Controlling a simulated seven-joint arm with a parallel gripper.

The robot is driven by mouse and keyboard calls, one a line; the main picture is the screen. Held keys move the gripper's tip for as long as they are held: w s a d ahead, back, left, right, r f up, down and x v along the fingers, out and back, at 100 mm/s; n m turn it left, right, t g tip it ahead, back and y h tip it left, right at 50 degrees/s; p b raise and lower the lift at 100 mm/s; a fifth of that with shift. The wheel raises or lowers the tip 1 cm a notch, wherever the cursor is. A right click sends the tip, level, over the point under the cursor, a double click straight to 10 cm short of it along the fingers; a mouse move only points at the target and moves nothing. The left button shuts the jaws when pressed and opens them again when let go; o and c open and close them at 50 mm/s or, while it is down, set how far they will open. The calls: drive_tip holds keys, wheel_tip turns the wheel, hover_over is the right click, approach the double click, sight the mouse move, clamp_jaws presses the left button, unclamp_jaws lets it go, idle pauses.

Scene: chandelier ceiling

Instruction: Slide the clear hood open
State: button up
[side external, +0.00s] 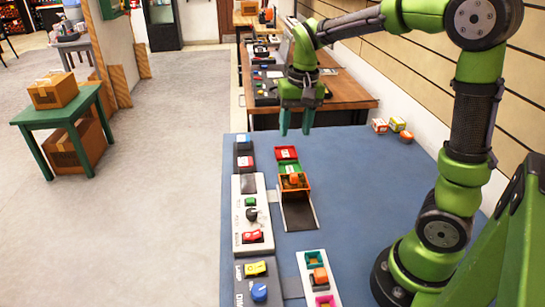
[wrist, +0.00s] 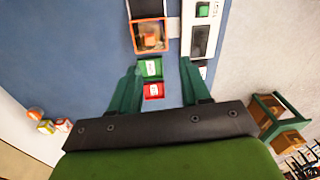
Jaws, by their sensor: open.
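An orange-framed box (side external: 294,187) stands on the blue table with an orange block (side external: 294,179) inside. In the wrist view the same box (wrist: 136,38) shows at the top, with the block (wrist: 151,38) visible through its top. Its cover looks see-through, so this may be the clear hood; its edges are too small to make out. A dark plate (side external: 298,215) lies at the box's near side. My gripper (side external: 296,123) is open and empty above the far part of the table, beyond the box and apart from it. Its fingers also show in the wrist view (wrist: 160,82).
Green (wrist: 150,69) and red (wrist: 154,91) trays adjoin the box's far side. A white switch panel (side external: 261,205) lies to its left. Another white-framed module (side external: 318,280) is nearer the camera. Small boxes (side external: 398,124) stand at the far right.

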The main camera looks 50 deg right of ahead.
sight(294, 174)
drive_tip(key=shift+m+g, duration=0.5)
drive_tip(key=shift+m, duration=0.1)
drive_tip(key=f, duration=0.5)
drive_tip(key=d+f, duration=0.1)
drive_tip(key=f, duration=0.4)
drive_tip(key=w+d+f, duration=0.1)
drive_tip(key=f, duration=0.4)
drive_tip(key=shift+f, duration=0.3)
clamp_jaws()
